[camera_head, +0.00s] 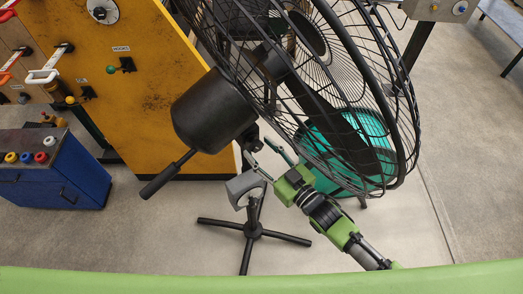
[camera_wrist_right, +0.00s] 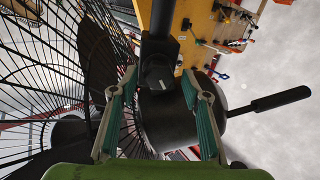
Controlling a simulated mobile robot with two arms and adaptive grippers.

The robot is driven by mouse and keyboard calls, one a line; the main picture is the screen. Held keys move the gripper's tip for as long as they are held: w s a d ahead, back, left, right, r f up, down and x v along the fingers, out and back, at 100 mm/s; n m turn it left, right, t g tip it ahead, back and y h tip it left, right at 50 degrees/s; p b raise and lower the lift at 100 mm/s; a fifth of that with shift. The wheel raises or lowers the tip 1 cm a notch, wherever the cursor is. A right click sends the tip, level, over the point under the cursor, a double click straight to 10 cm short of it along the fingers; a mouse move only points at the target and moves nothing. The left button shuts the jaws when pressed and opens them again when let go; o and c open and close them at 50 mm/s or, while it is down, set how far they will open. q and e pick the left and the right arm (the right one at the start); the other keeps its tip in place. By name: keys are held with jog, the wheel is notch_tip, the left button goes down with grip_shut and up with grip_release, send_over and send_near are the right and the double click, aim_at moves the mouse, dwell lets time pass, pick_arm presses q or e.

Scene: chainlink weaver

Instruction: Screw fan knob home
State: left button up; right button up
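The large black fan has a wire cage (camera_head: 345,110), a round motor housing (camera_head: 212,112) with a rod handle (camera_head: 166,177), and a stand (camera_head: 252,232). What looks like its dark knob (camera_wrist_right: 158,74) sits at the joint by the housing in the right wrist view. My right gripper (camera_head: 259,147) reaches in from the lower right, just below that joint. In the right wrist view the gripper (camera_wrist_right: 160,76) is open, its two green fingers on either side of the knob with visible gaps. In the head view the knob is too small and dark to make out clearly. My left gripper is not in view.
The cage is close beside my right gripper. A teal round thing (camera_head: 350,150) stands behind the cage. A yellow panel (camera_head: 130,75) with levers is at the back left, a blue cabinet (camera_head: 60,180) at the left. Floor at the right is clear.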

jog(key=shift+d, duration=0.1)
jog(key=v, duration=1.2)
jog(key=s+d+f+m+g+h+b, duration=0.1)
jog(key=d+f+m+g+h+b, duration=0.3)
jog(key=f, duration=1.1)
jog(key=s+d+f+n+t+h+b, duration=0.1)
jog(key=s+d+f+h, duration=0.15)
jog(key=d+f, duration=0.75)
jog(key=s+f+g+h+b, duration=0.1)
jog(key=s+f, duration=0.2)
jog(key=f, duration=0.4)
jog(key=s+d+f+m+g+h+b, duration=0.1)
jog(key=s+f+g, duration=0.15)
jog(key=f, duration=0.45)
jog(key=s+f+h+b, duration=0.1)
jog(key=s+f+b, duration=0.1)
jog(key=s+f, duration=0.3)
jog(key=s+f+m+g+b, duration=0.1)
jog(key=s+f+g, duration=0.2)
jog(key=s+f, duration=0.4)
jog(key=s+f+m+g+h+b, duration=0.1)
jog(key=s+f+g+b, duration=0.1)
jog(key=s+f, duration=0.6)
jog(key=s+g, duration=0.1)
jog(key=s, duration=0.5)
jog(key=shift+s+f, duration=0.25)
jog(key=shift+s, duration=0.15)
